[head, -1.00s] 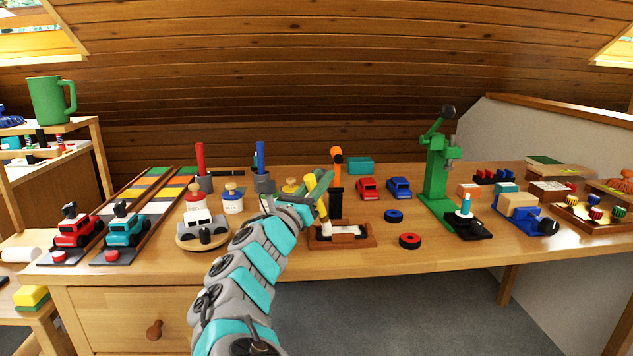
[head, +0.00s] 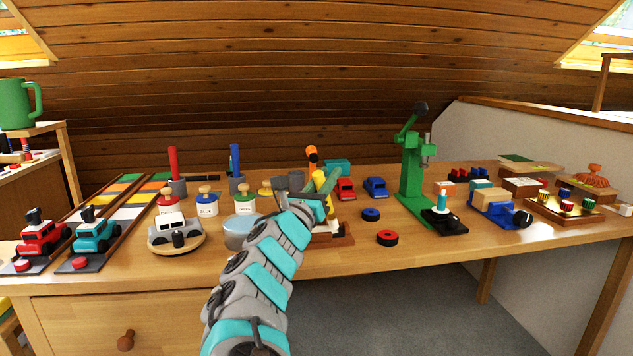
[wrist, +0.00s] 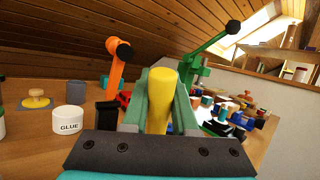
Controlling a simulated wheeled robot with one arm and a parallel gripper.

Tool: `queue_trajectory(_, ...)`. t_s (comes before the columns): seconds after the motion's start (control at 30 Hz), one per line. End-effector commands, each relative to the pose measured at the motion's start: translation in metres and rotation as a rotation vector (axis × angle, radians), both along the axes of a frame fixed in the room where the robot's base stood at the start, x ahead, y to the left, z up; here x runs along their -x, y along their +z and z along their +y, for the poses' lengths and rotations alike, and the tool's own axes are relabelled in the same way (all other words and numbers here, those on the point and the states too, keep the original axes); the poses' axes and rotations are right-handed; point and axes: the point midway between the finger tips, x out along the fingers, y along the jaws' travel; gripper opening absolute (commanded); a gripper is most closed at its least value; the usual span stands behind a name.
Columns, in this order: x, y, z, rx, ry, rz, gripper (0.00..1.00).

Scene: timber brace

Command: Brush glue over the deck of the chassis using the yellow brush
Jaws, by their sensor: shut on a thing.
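My gripper (head: 325,183) is shut on the yellow brush (head: 320,186), above the middle of the bench. In the wrist view, the yellow handle (wrist: 187,92) stands between the two green fingers; its bristles are not visible. A wooden fixture (head: 343,240) with a pale piece in it sits just below and behind my gripper, mostly covered. I cannot make out the chassis deck clearly there. A white glue pot (wrist: 70,121) marked GLUE stands left of my gripper in the wrist view.
An orange clamp (head: 312,156) rises behind my gripper. A green press (head: 411,170) stands to the right. Paint bottles (head: 207,205) and a toy car (head: 175,230) are left.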

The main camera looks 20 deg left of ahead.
Motion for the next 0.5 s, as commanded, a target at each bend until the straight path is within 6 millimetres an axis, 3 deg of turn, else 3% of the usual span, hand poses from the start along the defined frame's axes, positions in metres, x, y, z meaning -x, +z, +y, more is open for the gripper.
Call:
queue_trajectory(0.17, -0.001, 0.001, -0.001, 0.0, 0.001, 0.0, 0.0)
queue_trajectory(0.5, 0.013, 0.005, 0.021, 0.0, 0.002, -0.001, 0.0)
